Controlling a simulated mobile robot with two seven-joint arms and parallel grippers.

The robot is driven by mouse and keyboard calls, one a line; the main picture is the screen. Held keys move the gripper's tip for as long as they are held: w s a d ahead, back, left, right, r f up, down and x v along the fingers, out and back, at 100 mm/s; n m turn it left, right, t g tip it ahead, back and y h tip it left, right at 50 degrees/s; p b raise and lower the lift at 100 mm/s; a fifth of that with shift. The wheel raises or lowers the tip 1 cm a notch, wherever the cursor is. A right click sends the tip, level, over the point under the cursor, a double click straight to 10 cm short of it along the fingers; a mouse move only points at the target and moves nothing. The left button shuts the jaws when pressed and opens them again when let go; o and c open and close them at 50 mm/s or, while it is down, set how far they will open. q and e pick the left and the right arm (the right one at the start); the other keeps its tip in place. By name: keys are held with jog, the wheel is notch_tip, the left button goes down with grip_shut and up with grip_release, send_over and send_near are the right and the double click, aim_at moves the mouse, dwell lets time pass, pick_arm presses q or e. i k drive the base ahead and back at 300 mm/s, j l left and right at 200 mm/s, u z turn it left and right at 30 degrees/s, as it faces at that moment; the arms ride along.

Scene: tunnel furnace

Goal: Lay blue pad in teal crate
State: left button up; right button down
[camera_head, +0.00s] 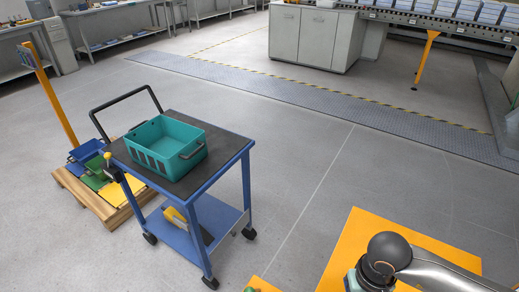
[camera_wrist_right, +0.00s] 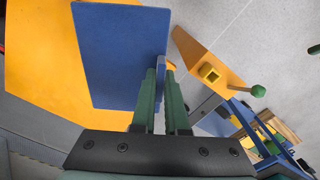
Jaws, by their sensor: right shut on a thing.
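The teal crate (camera_head: 171,165) is open-topped and stands on the dark top of a blue cart at the left of the head view. Its visible inside looks empty. The blue pad (camera_wrist_right: 118,55) is a flat rectangle in the right wrist view. My right gripper (camera_wrist_right: 160,72) is shut on the pad near its right edge, with the pad beyond the fingers. In the head view my right arm is at the bottom right, and its gripper and the pad are out of frame, well apart from the crate. My left gripper is in neither view.
The cart (camera_head: 240,143) has a black push handle and a lower shelf holding a yellow-and-grey item. A wooden pallet (camera_head: 107,213) with coloured pieces lies left of it. Grey cabinets (camera_head: 316,38) and a conveyor stand at the back. The floor right of the cart is clear.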

aim_at(167, 146)
jog(key=i+j+u, duration=0.1)
jog(key=j, duration=0.35)
jog(key=i+j+u, duration=0.15)
jog(key=j, duration=0.3)
jog(key=i+j+u, duration=0.1)
jog(key=i+j, duration=0.25)
jog(key=i+j+u, duration=0.1)
jog(key=j, duration=0.4)
jog(key=i+j+u, duration=0.1)
jog(key=i+j, duration=0.25)
